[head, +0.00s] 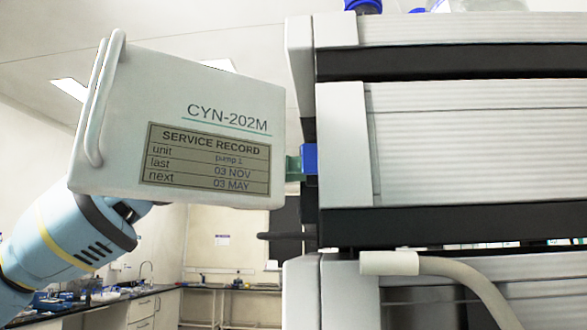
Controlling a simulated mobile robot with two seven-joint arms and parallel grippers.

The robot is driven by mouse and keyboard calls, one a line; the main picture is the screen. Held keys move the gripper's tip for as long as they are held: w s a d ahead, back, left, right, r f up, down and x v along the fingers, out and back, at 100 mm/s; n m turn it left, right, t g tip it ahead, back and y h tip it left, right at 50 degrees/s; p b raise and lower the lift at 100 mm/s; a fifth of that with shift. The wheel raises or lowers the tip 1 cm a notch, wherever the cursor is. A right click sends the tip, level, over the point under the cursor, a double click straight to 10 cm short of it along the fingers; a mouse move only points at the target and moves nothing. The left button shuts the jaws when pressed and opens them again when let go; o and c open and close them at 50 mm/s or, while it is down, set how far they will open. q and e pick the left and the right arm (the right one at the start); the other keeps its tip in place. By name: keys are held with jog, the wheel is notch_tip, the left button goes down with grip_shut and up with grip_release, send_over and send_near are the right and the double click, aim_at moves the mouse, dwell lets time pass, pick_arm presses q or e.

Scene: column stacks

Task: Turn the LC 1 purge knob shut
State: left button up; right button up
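A pale grey panel (180,100) marked CYN-202M carries a service record plate naming pump 1. It stands out to the left of the instrument stack (470,140), with a raised handle along its left edge. My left arm (75,235) comes in from the lower left and passes behind this panel. The panel hides my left gripper, so its fingers and any grip cannot be seen. A small blue block (310,158) and a teal piece (293,168) show between the panel and the stack; I cannot tell whether either is the purge knob. My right gripper is out of view.
A beige hose (465,285) with a pale end fitting (389,262) runs across the lower module. Blue caps (363,6) show on top of the stack. Benches (110,310) stand in the background. The space left of the panel looks open.

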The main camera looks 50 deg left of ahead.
pick_arm(q)
jog(key=v, duration=0.7)
jog(key=shift+s+a, duration=0.2)
dwell(0.4)
